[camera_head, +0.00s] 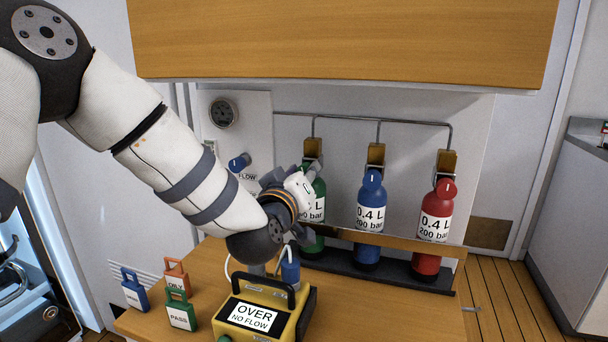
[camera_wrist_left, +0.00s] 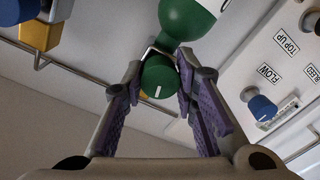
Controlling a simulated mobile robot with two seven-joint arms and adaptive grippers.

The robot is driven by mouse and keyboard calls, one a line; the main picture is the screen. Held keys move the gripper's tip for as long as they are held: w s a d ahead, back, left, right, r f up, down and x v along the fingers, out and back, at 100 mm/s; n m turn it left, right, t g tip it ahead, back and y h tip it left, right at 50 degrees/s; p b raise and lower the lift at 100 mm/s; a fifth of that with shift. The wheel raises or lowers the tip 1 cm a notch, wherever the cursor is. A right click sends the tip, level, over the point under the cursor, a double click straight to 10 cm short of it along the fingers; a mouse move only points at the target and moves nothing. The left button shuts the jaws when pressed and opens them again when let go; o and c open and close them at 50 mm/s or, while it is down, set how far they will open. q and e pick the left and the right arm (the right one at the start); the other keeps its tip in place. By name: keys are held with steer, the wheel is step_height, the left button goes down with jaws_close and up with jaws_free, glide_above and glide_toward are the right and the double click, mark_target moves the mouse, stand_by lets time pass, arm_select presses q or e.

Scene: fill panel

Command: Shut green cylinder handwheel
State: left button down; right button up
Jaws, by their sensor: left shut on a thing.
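The green cylinder (camera_head: 316,212) stands in the rack at the back of the bench, partly hidden behind my left arm and gripper. My left gripper (camera_head: 297,186) is at its top. In the left wrist view the green handwheel (camera_wrist_left: 159,79), with a white mark on its face, sits between the purple finger pads of my left gripper (camera_wrist_left: 161,66), which is shut on it. The green cylinder's body (camera_wrist_left: 190,18) shows just beyond the fingertips. My right gripper is not in view.
A blue cylinder (camera_head: 369,218) and a red cylinder (camera_head: 432,230) stand to the right in the same rack. A blue knob labelled FLOW (camera_head: 238,162) is on the wall panel.

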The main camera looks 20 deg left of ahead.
arm_select(q)
steer(key=shift+m, duration=1.8)
steer(key=c, duration=1.3)
jaws_free()
steer(key=s, duration=1.2)
